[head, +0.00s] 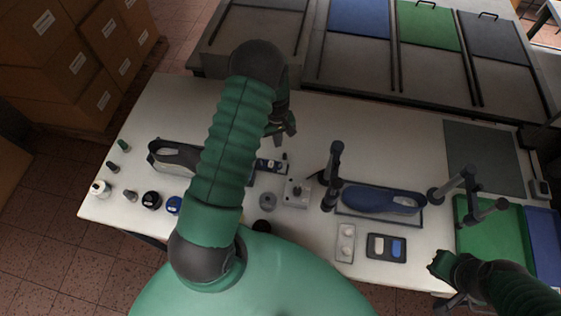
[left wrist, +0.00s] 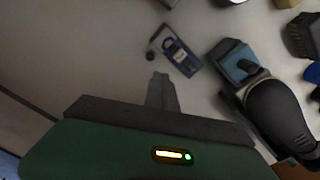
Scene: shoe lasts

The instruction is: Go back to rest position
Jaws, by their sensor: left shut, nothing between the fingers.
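My left arm reaches across the white table (head: 300,125) in the head view. Its gripper (head: 287,133) hangs over the table behind the small dark device, shut and empty. In the left wrist view the shut fingers (left wrist: 161,92) point at bare tabletop, with nothing between them. My right gripper (head: 445,283) is at the lower right, by the table's front edge; its fingers are partly hidden and too unclear to tell open or shut.
A grey shoe last (head: 174,155) lies at left and a blue one (head: 380,199) at right between dark clamp posts. Green (head: 490,235) and blue bins sit at right. Cartons (head: 75,60) stand at left.

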